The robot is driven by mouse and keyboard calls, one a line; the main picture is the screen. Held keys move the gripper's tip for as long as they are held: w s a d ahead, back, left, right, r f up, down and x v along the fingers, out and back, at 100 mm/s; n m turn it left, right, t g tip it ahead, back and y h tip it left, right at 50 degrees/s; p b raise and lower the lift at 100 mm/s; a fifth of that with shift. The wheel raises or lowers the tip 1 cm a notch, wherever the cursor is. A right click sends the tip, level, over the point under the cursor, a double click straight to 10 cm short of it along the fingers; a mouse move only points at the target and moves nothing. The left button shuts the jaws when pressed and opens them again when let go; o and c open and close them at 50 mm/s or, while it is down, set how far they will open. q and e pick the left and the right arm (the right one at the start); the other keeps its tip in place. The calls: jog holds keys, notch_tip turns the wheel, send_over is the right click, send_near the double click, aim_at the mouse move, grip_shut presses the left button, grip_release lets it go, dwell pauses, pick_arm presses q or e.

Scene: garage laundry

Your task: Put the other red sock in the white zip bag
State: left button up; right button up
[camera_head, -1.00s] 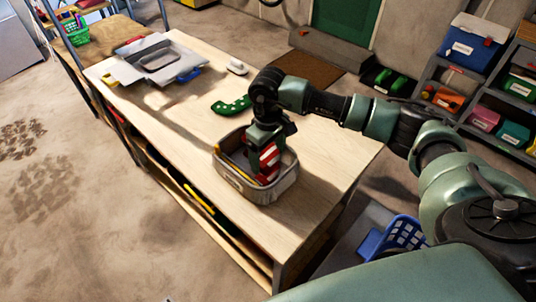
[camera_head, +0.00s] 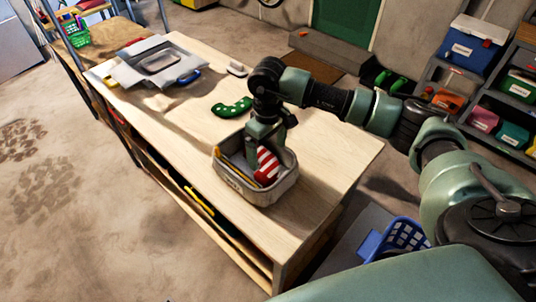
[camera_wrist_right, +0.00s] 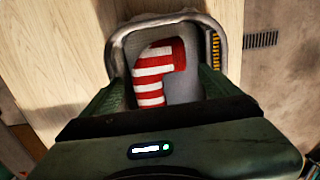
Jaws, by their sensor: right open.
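A red-and-white striped sock (camera_head: 267,166) lies inside an open pale grey bag-like container (camera_head: 256,193) on the wooden table. In the right wrist view the sock (camera_wrist_right: 160,72) rests bent, its red end at the upper right, within the container's rounded rim (camera_wrist_right: 221,40). A yellow toothed strip, like a zip, runs along that container's right side. My right gripper (camera_head: 262,158) points down over the container with its fingers spread apart, around the sock's sides in the wrist view and not closed on it. My left gripper is out of view. I see only one red sock.
A green dotted sock (camera_head: 232,107) lies on the table behind the container. A white object (camera_head: 237,69) and a flat grey-white item with blue trim (camera_head: 158,62) lie farther back. A blue basket (camera_head: 402,236) stands low at the right. The table's near end is clear.

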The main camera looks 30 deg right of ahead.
notch_tip(320, 180, up, 10)
jog(key=b, duration=0.3)
